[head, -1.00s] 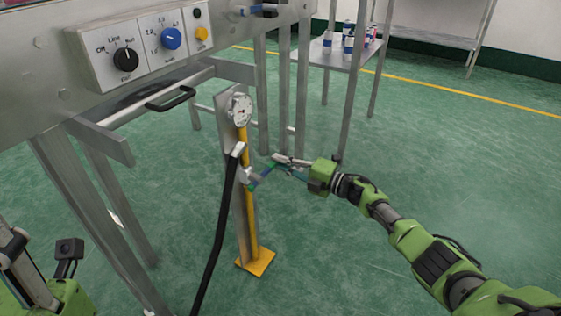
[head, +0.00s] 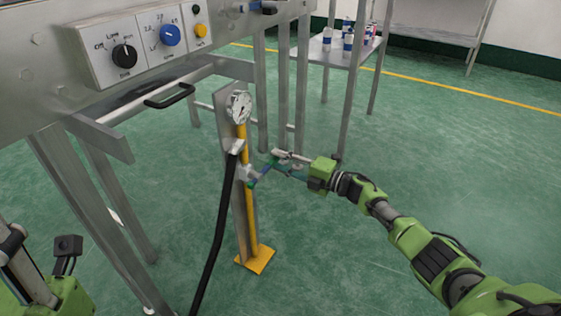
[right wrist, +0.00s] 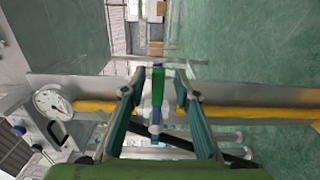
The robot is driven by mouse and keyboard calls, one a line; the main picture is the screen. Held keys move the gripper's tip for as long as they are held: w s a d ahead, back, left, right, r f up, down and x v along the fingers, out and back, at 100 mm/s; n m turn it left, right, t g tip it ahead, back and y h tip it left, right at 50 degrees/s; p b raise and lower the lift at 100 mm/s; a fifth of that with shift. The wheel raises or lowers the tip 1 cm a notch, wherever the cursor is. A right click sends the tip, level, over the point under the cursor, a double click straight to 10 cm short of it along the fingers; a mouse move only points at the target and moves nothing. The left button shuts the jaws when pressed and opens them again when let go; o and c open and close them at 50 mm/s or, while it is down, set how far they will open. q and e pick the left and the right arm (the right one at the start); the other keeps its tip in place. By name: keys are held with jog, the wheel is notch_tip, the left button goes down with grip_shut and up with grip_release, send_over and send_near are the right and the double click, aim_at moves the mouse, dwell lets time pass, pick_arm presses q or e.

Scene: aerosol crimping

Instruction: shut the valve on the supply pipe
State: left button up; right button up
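The yellow supply pipe (head: 249,215) runs up a metal post, with a round gauge (head: 240,106) at its top. The valve's blue and green lever (head: 262,172) sticks out to the right of the pipe. In the right wrist view the lever (right wrist: 158,88) lies between my fingers and crosses the pipe's line. My right gripper (head: 284,162) is at the lever's outer part. Its teal-padded fingers (right wrist: 160,108) are apart, with a gap on both sides of the lever. Of my left gripper (head: 18,262), only part shows at the lower left edge; its fingertips are unclear.
A black hose (head: 222,225) hangs from the pipe's fitting. A machine panel with knobs (head: 124,55) and a black handle (head: 170,97) stand at the upper left. A side table (head: 335,58) holds several cans at the back.

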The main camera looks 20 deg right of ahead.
jog(key=v, duration=1.2)
jog(key=shift+d, duration=0.1)
